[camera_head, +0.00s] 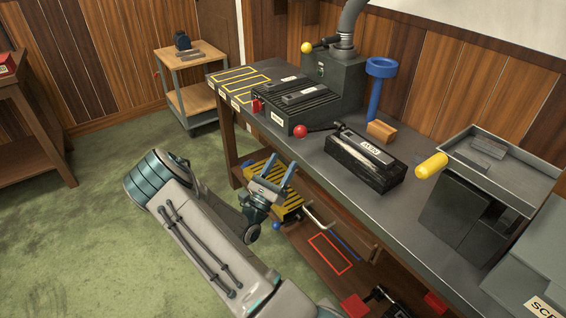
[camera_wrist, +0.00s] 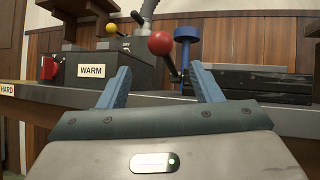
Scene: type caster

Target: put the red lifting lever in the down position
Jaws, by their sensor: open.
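The red ball knob (camera_head: 300,131) is on the end of a thin dark lever that runs to the right toward a black box (camera_head: 365,157) on the workbench. The knob also shows in the wrist view (camera_wrist: 161,43), above and between my fingertips, with its rod slanting down to the right. My gripper (camera_head: 281,165) is open and empty in front of the bench's front edge. In the wrist view its two blue fingers (camera_wrist: 160,68) are spread apart and point toward the bench. They look apart from the knob.
A dark box labelled WARM (camera_wrist: 91,70) with a red handle (camera_head: 257,105) stands left of the knob. A blue post (camera_head: 376,90), a wooden block (camera_head: 381,131) and a yellow-handled grey machine (camera_head: 470,200) are to the right. A lower shelf (camera_head: 300,232) lies under the bench.

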